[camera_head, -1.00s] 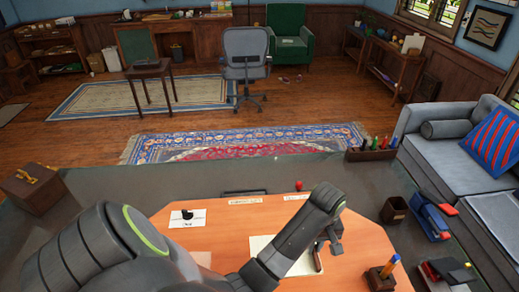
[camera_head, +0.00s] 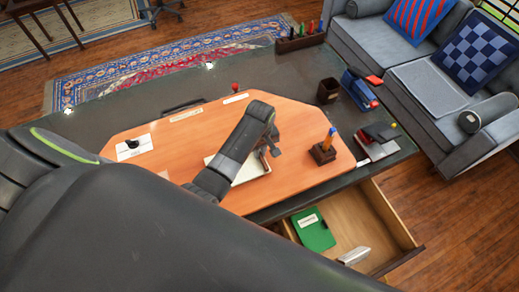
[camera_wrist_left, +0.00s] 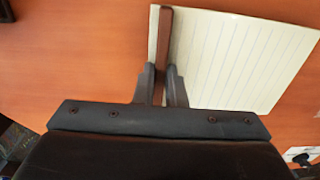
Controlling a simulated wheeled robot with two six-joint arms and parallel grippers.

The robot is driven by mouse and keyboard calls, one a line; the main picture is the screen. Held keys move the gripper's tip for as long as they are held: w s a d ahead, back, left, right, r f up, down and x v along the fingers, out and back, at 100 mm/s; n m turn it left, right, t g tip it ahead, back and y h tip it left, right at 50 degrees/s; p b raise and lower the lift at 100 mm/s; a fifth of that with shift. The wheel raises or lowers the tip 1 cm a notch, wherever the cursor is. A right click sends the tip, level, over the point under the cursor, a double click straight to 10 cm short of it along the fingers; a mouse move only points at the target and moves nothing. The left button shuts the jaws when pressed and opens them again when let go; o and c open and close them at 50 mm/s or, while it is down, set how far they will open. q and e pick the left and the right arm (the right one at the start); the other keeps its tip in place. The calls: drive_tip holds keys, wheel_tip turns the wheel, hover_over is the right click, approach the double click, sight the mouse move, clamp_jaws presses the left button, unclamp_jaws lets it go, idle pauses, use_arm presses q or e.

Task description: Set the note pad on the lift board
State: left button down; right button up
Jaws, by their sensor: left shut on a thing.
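The note pad (camera_head: 255,168) is a pale lined pad with a brown strip along one edge. It shows large in the left wrist view (camera_wrist_left: 245,55). My left gripper (camera_head: 271,150) is over the pad's edge, and in the left wrist view its two fingers (camera_wrist_left: 161,85) are shut on the brown strip. The orange wooden board (camera_head: 185,160), which I take for the lift board, is set on the dark desk beneath the pad. I cannot tell whether the pad touches it. My arm hides part of the board and pad. My right gripper is not in view.
An open drawer (camera_head: 350,215) with a green book (camera_head: 313,231) juts out at the lower right. A pen holder (camera_head: 323,152), a dark cup (camera_head: 328,91), a blue stapler (camera_head: 358,90) and a red knob (camera_head: 235,87) are nearby.

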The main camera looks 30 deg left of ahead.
use_arm(q)
drive_tip(key=shift+f, duration=0.25)
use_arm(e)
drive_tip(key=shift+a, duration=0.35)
use_arm(q)
drive_tip(key=shift+f, duration=0.15)
drive_tip(key=c, duration=1.5)
unclamp_jaws()
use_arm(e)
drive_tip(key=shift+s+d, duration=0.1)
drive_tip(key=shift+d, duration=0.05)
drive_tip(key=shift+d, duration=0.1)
